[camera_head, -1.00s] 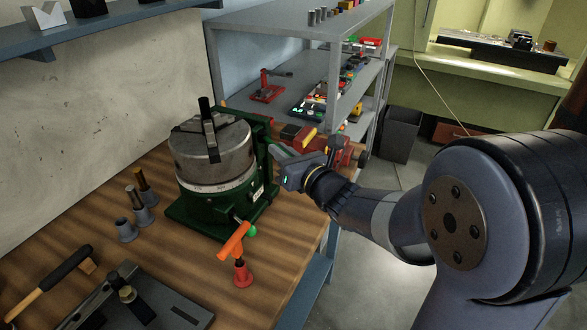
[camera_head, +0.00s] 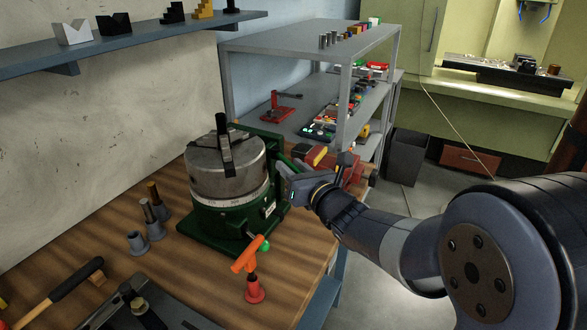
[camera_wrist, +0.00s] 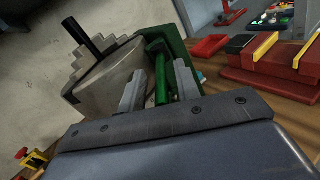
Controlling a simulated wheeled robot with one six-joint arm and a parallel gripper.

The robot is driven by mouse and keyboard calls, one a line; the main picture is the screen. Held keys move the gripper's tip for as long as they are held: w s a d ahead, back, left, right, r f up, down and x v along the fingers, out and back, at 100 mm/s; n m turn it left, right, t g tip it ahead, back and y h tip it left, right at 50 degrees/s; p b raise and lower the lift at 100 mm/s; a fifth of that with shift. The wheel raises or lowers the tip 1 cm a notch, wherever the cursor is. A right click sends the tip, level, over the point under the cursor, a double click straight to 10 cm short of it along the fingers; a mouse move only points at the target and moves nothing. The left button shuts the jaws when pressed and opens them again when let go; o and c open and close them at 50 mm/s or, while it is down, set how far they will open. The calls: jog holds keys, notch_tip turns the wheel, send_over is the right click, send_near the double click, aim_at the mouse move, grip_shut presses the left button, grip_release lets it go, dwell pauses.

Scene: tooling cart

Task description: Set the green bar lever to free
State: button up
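A green bar lever (camera_wrist: 162,82) shows in the wrist view on the side of a green-bodied rotary table. In the head view it is largely hidden by my gripper (camera_head: 286,172). The rotary table has a grey metal drum (camera_head: 223,178) with a black upright handle on top, and a green base (camera_head: 215,232). In the wrist view my gripper (camera_wrist: 160,88) is open, one finger on each side of the green bar. A gap shows between the bar and each finger. I cannot tell the lever's setting.
An orange handle (camera_head: 250,253) on a red foot stands in front of the rotary table, close to a green knob (camera_head: 265,246). A red vise (camera_head: 318,156) stands just behind my gripper. Grey collet-like pieces (camera_head: 155,230) stand left. A grey shelf (camera_head: 290,42) is behind.

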jog(key=v, duration=1)
jog(key=shift+s+d+b, duration=0.2)
jog(key=shift+s+b, duration=0.15)
jog(key=shift+b, duration=0.05)
jog(key=shift+w, duration=0.1)
jog(key=x, duration=1)
jog(key=shift+w+a+p, duration=0.2)
jog(key=shift+w+p, duration=0.1)
jog(key=shift+p, duration=0.1)
jog(key=shift+s+d, duration=0.1)
